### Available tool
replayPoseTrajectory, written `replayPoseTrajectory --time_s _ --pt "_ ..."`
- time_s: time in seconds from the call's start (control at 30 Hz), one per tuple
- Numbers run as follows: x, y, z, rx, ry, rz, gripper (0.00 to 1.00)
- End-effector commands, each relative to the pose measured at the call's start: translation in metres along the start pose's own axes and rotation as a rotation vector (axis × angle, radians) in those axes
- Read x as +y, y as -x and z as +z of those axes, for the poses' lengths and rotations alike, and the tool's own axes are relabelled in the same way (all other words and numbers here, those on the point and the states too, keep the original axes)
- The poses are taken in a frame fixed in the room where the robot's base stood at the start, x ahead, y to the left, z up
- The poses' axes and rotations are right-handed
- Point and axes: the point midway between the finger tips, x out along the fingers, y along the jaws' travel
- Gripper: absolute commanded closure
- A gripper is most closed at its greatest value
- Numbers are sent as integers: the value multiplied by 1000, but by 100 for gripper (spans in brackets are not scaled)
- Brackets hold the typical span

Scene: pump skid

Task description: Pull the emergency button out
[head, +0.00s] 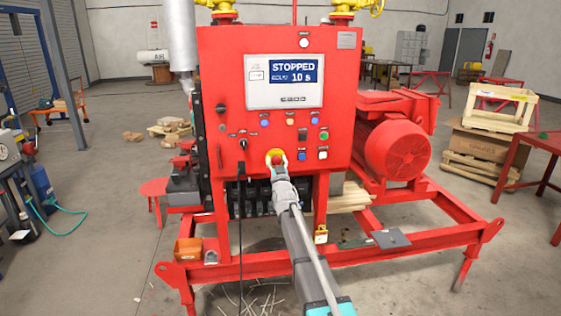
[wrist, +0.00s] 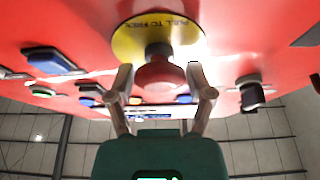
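The emergency button (wrist: 160,77) is a red mushroom head on a short dark stem. It stands in front of a round yellow plate (wrist: 128,42) with dark lettering. In the head view the button (head: 276,155) is on the lower middle of the red control panel (head: 225,75), partly covered by my gripper. My gripper (head: 277,166) reaches up to it from below. In the wrist view the two fingers of my gripper (wrist: 160,80) lie on either side of the red head and appear to touch it.
A black selector knob (head: 243,144) sits left of the button. A blue button (head: 302,156) and a white button (head: 323,155) sit to its right. A red motor (head: 398,148) stands right of the panel. Red frame rails (head: 250,270) run low in front.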

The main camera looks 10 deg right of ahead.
Motion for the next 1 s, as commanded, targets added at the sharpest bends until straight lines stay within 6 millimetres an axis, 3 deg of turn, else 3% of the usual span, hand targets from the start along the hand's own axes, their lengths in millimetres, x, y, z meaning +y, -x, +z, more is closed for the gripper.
replayPoseTrajectory --time_s 0.03,0.3,0.87,0.9,1.0 --pt "0 0 0 0 0 0 53" --pt "0 0 0 0 0 0 100" --pt "0 13 -5 0 0 0 100" --pt "0 13 -5 0 0 0 43" --pt "0 13 -5 0 0 0 24"
